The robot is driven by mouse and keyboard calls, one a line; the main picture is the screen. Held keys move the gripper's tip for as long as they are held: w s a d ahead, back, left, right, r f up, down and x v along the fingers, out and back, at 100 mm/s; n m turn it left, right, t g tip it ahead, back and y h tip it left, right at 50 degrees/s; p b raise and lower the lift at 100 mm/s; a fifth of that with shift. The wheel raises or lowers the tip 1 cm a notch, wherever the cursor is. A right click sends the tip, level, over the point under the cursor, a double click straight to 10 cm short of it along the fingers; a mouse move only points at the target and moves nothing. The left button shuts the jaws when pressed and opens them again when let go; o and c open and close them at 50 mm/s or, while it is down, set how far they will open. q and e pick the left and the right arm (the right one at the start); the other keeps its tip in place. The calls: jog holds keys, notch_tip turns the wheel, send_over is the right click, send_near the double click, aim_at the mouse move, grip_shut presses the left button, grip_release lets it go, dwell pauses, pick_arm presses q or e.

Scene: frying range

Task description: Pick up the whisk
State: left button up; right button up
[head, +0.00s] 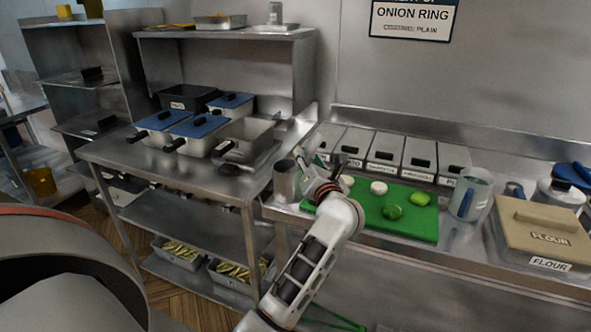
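I cannot make out a whisk for certain in the head view. My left gripper (328,168) is at the back left corner of the green cutting board (412,224), in front of the row of labelled bins. Its fingers are small and dark against the bins, so I cannot tell whether they are apart or hold anything. A metal cup (286,182) stands just left of the gripper. My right gripper is not in view.
White and green round items (392,212) lie on the board. A clear jug (470,194) and a flour box (541,236) stand to the right. Labelled bins (384,156) line the back. Blue-lidded pans (196,127) crowd the left table (130,155).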

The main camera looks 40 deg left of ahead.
pick_arm(q)
jog(key=shift+x, duration=1.3)
grip_shut()
jog(key=shift+r, duration=0.1)
